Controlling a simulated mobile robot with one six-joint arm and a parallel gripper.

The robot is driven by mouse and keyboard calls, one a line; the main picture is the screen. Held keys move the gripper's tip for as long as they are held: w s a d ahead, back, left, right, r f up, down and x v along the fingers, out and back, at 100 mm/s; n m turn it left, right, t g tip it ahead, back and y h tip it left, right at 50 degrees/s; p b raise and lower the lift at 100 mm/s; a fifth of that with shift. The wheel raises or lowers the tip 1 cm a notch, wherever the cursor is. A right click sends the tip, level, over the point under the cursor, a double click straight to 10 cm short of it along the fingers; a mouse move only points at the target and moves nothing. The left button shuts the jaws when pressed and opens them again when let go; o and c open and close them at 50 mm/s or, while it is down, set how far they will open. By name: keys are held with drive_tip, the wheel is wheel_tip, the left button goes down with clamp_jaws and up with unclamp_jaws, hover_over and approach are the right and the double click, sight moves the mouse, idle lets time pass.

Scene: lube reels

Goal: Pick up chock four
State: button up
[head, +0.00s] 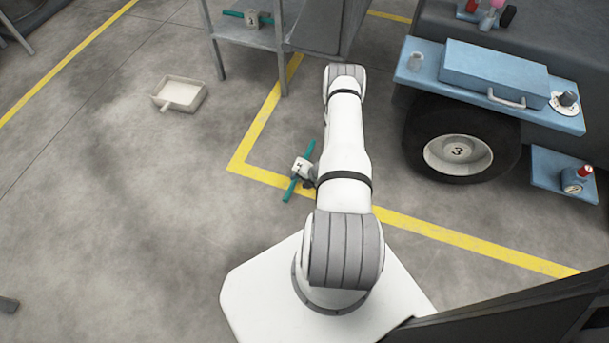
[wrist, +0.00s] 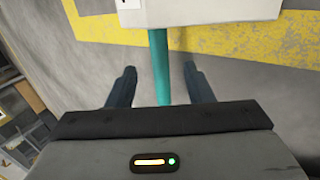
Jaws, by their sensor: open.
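A chock with a white block and a teal rod (head: 291,190) lies on the floor by the corner of the yellow line. A dark mark on its block looks like a 4 but is small. In the wrist view its teal rod (wrist: 161,60) passes between the two dark fingers of my gripper (wrist: 158,76). My gripper is open, with visible gaps on both sides of the rod. The white block (wrist: 210,10) is just beyond the fingertips, cut off by the top edge. In the head view my arm mostly hides the gripper.
Another teal-rodded chock (head: 253,17), marked 3, lies on a grey metal shelf (head: 236,33). A pale tray (head: 187,106) is on the floor at left. The left floor is mostly clear.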

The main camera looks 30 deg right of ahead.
sight(294, 184)
drive_tip(key=b+x, duration=0.2)
drive_tip(key=x, duration=0.3)
drive_tip(key=shift+s, duration=0.1)
clamp_jaws()
idle(0.3)
